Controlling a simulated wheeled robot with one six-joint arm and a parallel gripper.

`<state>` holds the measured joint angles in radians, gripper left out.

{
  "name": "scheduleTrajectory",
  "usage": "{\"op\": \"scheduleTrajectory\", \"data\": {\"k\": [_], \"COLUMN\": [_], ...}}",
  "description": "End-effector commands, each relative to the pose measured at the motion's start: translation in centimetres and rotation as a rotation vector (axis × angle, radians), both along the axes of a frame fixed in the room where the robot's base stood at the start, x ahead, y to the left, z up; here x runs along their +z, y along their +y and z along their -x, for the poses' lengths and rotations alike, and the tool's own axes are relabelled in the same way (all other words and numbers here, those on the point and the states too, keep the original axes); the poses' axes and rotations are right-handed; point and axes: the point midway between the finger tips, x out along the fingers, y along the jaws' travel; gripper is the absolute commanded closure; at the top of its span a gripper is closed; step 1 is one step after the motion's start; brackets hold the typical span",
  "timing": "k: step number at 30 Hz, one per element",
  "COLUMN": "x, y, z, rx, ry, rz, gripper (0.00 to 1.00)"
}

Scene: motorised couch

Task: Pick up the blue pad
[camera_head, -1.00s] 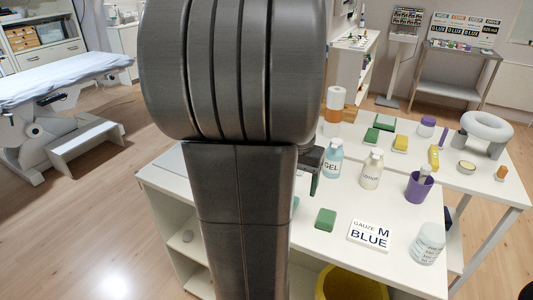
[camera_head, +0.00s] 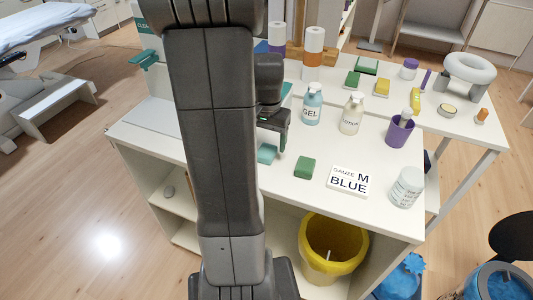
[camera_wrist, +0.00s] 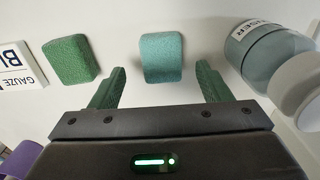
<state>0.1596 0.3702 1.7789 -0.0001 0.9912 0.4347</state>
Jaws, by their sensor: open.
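The blue pad, a small teal-blue block, lies on the white table. It shows in the wrist view (camera_wrist: 162,57), ahead of my gripper (camera_wrist: 160,78) and lined up with the gap between the two fingers. In the head view the blue pad (camera_head: 267,154) is partly hidden by my arm. My gripper (camera_head: 279,138) is open and empty, just above the table close to the pad. I cannot tell whether the fingertips reach past the pad's near edge.
A green block (camera_head: 305,167) lies beside the pad, also in the wrist view (camera_wrist: 70,60). In the wrist view, a bottle (camera_wrist: 262,52) is right of the pad.

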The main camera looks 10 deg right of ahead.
Motion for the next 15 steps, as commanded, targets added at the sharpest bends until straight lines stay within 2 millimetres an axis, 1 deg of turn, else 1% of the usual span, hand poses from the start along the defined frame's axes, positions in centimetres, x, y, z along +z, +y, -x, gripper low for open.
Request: {"op": "scheduleTrajectory", "data": {"k": [1, 6, 9, 15], "x": [-1.0, -3.2, -3.8, -3.8], "y": [0.1, 0.2, 0.2, 0.2], "z": [0.1, 0.0, 0.0, -0.1], "rx": [0.001, 0.0, 0.0, 0.0], "ry": [0.007, 0.004, 0.003, 0.001], "rz": [-0.001, -0.001, -0.001, -0.001], "gripper": [0.29, 0.29, 0.29, 0.29]}}
